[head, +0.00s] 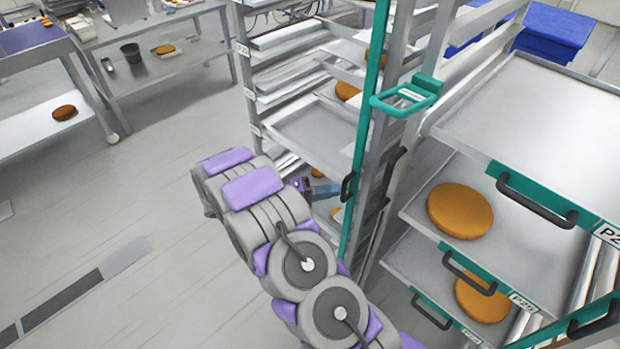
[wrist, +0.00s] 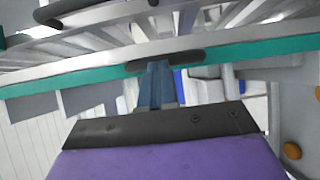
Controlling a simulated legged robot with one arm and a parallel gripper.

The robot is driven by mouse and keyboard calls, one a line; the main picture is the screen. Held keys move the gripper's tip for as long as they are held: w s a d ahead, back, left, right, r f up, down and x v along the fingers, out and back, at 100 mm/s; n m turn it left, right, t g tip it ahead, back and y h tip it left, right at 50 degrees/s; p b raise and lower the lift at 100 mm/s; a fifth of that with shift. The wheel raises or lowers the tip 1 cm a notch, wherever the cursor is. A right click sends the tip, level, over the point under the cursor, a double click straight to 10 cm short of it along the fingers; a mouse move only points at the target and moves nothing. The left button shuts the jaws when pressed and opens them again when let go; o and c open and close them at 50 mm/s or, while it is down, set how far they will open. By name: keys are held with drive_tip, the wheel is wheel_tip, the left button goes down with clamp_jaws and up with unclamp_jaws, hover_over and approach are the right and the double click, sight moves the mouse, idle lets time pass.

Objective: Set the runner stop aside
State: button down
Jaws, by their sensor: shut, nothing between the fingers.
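A teal upright bar (head: 362,120) runs down the front of the tray rack, with a black handle (head: 348,187) on it. A teal bracket (head: 408,96) with a loop and a white label sits near its top. I cannot tell for sure which piece is the runner stop. My gripper (head: 331,191) is shut and empty, its blue-grey fingertips close to the black handle. In the wrist view the fingers (wrist: 158,66) point at the handle (wrist: 165,61) on the teal bar (wrist: 60,82). I cannot tell whether they touch it.
Trays with teal fronts and black handles stick out at the right, some bearing brown rounds (head: 460,211). The left rack holds several trays (head: 315,135). A blue crate (head: 550,32) stands behind. Tables (head: 165,70) stand at the far left; the floor (head: 130,200) between is free.

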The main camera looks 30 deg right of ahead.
drive_tip(key=shift+s+d, duration=0.4)
drive_tip(key=shift+s, duration=0.45)
drive_tip(key=shift+w, duration=0.1)
drive_tip(key=w+p+v, duration=0.2)
drive_tip(key=v, duration=1)
drive_tip(key=shift+w, duration=0.4)
drive_tip(key=shift+a+f, duration=0.1)
drive_tip(key=shift+a, duration=0.25)
